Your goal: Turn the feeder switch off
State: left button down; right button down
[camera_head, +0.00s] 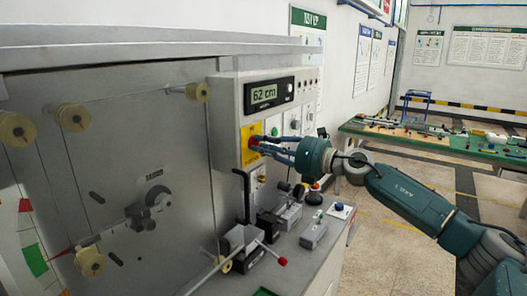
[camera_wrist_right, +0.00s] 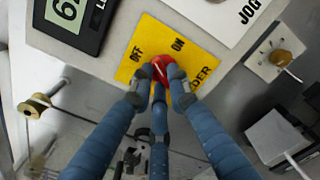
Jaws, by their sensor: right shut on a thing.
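The feeder switch is a red knob (camera_wrist_right: 161,69) on a yellow plate (camera_wrist_right: 133,62) marked OFF and ON in the right wrist view. In the head view the yellow plate (camera_head: 251,146) sits on the grey control panel below the display. My right gripper (camera_wrist_right: 160,82) has its blue fingers closed around the red knob, covering part of it. In the head view my right gripper (camera_head: 262,145) reaches the plate from the right. The knob's exact pointing direction is hard to tell under the fingers. My left gripper is not in view.
A display (camera_head: 268,94) reading 62 cm is above the plate. Below stand a black upright lever (camera_head: 243,195), a red-tipped handle (camera_head: 282,261) and small blocks on the machine's ledge. A green table (camera_head: 430,142) stands at the back right. Floor between is clear.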

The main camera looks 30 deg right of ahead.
aim_at(253, 110)
jog(key=n+b, duration=0.1)
jog(key=n, duration=0.1)
jog(key=n+b, duration=0.1)
jog(key=n, duration=0.1)
jog(key=n+b, duration=0.1)
jog(key=n, duration=0.1)
jog(key=shift+a+f+b, duration=0.1)
jog(key=shift+f+b, duration=0.2)
jog(key=shift+b, duration=0.05)
jog(key=shift+n, duration=0.3)
jog(key=c, duration=1.7)
grip_release()
jog(key=shift+o, duration=0.2)
jog(key=shift+r, duration=0.1)
notch_tip(253, 110, up, 10)
